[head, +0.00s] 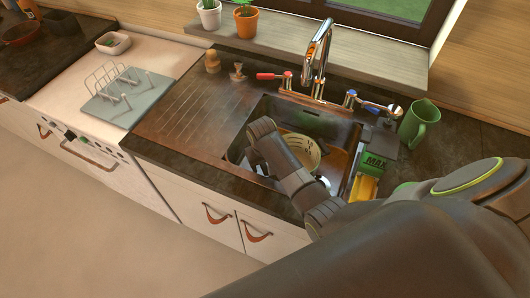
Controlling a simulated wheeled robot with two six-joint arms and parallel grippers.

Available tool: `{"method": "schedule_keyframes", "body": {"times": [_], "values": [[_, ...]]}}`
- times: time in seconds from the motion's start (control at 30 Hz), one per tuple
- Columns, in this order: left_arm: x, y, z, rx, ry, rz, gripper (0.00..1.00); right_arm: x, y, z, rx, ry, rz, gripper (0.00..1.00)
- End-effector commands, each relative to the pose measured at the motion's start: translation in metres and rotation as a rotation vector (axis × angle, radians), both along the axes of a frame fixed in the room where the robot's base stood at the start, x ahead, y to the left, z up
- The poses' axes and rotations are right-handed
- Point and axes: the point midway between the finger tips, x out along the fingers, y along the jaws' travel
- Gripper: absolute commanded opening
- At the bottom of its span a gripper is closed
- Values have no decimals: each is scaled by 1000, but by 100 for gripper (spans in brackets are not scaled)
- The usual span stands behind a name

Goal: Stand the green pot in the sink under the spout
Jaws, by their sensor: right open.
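A green pot (418,122), jug-like with a handle, stands upright on the dark worktop right of the sink. The dark sink (349,146) has a chrome tap (318,50) behind it, its spout over the basin's back edge. A yellowish bowl-like thing (303,148) with dark slots lies in the basin, partly hidden by my right arm. My right gripper (259,160) is at the left part of the basin, open, away from the green pot; my wrist hides most of its fingers. My left gripper is out of view.
A caddy marked MAX (375,163) with a yellow item stands at the sink's right edge. A red-handled brush (270,76) and small wooden items (212,62) are behind the drainer. A grey rack (125,92) stands left. The ribbed drainer (195,105) is clear.

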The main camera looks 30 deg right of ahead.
Motion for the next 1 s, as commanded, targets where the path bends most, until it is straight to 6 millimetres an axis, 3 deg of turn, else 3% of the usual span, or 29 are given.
{"method": "schedule_keyframes", "body": {"times": [0.5,0.7,1.0], "values": [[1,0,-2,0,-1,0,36,-7,10,91,1,-3,-1,65],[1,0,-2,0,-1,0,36,-9,12,103,0,0,0,65],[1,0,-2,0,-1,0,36,-9,12,104,0,0,0,65]]}}
